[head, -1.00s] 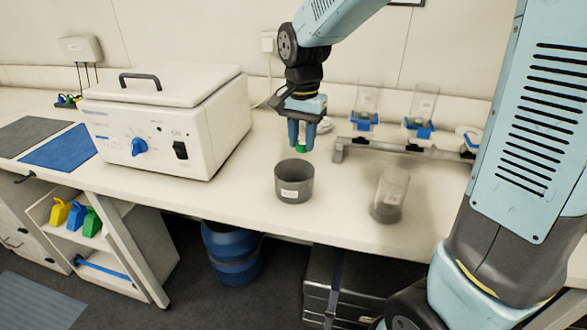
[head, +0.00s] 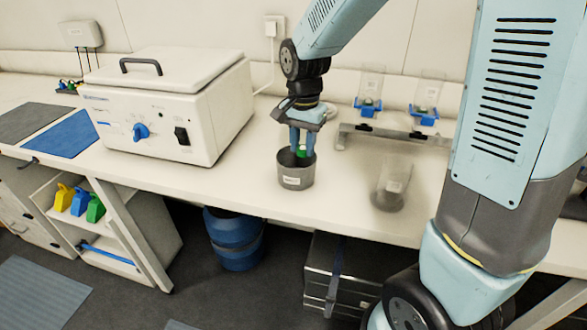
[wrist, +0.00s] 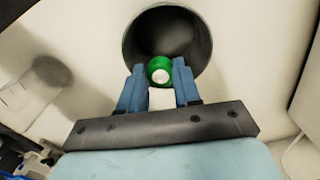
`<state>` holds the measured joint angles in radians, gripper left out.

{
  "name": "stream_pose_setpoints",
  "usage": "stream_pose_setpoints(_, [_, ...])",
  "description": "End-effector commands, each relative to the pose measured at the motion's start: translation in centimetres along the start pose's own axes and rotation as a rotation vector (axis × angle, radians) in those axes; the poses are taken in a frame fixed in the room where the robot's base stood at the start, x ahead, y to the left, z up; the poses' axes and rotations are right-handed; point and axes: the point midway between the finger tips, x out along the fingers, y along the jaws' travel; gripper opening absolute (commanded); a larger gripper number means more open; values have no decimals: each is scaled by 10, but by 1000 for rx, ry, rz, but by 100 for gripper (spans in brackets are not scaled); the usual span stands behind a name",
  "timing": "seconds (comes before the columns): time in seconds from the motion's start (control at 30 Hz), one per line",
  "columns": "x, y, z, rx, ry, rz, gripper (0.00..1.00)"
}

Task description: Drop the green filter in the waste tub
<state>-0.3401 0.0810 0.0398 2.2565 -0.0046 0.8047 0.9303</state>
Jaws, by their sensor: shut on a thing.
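The green filter (wrist: 158,72) is a small green round piece with a white centre, held between the blue fingertips of my gripper (wrist: 158,80). In the head view my gripper (head: 302,150) points down over the grey waste tub (head: 296,182), and a bit of green shows between the fingers near the tub's rim. In the wrist view the tub's round opening (wrist: 185,35) lies behind the filter, and the filter overlaps its near edge. I cannot tell exactly how deep the fingertips are relative to the rim. The tub stands upright with a white label on its front.
A white incubator box (head: 170,110) stands to the left on the bench. A clear cup (head: 390,187) stands right of the tub. A grey rail (head: 385,132) and two clear holders with blue bases stand behind. The bench (head: 240,175) is clear around the tub.

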Motion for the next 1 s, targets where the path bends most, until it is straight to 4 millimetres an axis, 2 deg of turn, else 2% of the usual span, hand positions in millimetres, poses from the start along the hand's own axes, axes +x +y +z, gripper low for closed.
stream_pose_setpoints(0.17, [0, 0, 0, 0, 0, 0, 5])
stream_pose_setpoints(0.2, [0, 0, 0, 0, 0, 0, 33])
stream_pose_setpoints(0.5, [0, 0, 0, 0, 0, 0, 62])
stream_pose_setpoints(0.83, [-4, 0, 0, 0, 1, -1, 62])
stream_pose_setpoints(1.0, [-24, -1, -1, 0, 2, -3, 62])
